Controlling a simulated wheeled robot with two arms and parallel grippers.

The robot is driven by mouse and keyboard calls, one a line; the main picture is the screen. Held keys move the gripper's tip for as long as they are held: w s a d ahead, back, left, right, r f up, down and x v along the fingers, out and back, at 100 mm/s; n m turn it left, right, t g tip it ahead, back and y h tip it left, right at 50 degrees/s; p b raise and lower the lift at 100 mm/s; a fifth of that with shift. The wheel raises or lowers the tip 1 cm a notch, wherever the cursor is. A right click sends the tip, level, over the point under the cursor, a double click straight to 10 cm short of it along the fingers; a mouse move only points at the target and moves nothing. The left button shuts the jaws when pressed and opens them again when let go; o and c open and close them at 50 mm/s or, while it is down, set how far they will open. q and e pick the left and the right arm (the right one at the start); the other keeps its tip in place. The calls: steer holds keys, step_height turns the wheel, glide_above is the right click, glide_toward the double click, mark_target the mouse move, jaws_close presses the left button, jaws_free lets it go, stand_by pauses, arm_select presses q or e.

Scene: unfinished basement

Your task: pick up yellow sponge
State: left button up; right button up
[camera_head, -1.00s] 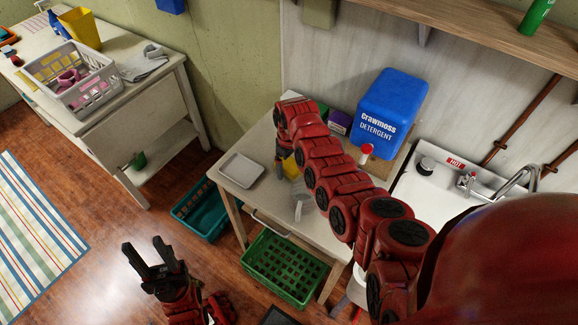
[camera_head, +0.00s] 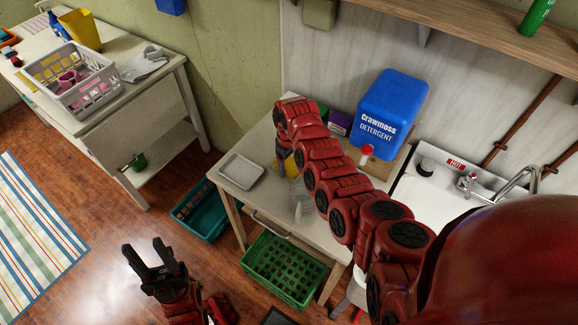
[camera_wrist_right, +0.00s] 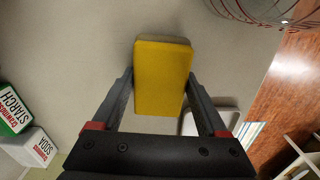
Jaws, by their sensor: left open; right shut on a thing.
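The yellow sponge (camera_wrist_right: 163,78) is between the two fingers of my right gripper (camera_wrist_right: 160,84) in the right wrist view, with a fingertip against each long side. My right gripper is shut on it. I cannot tell whether the sponge touches the tabletop. In the head view my right gripper (camera_head: 281,150) is over the far part of the white table (camera_head: 260,205), and my arm hides most of the gripper and sponge. My left gripper (camera_head: 150,253) is open and empty, above the wooden floor at the lower left.
A pale tray (camera_head: 242,171) and a clear glass vessel (camera_head: 301,196) stand near the right gripper. A blue detergent box (camera_head: 388,110) and a red-capped bottle (camera_head: 366,153) stand behind. Starch (camera_wrist_right: 14,108) and soda (camera_wrist_right: 36,148) boxes lie left in the wrist view. A green crate (camera_head: 284,268) is below.

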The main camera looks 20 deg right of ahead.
mark_target(289, 163)
steer(key=shift+w+r+b, duration=0.1)
steer(key=shift+r+b, duration=0.2)
steer(key=shift+r, duration=0.4)
step_height(289, 163, up, 4)
steer(key=shift+r+b, duration=0.1)
steer(key=shift+b, duration=1.1)
step_height(289, 163, up, 3)
steer(key=shift+p, duration=0.55)
steer(key=shift+r, duration=0.5)
steer(key=o, duration=0.8)
steer(key=c, duration=0.6)
steer(key=shift+c, duration=0.2)
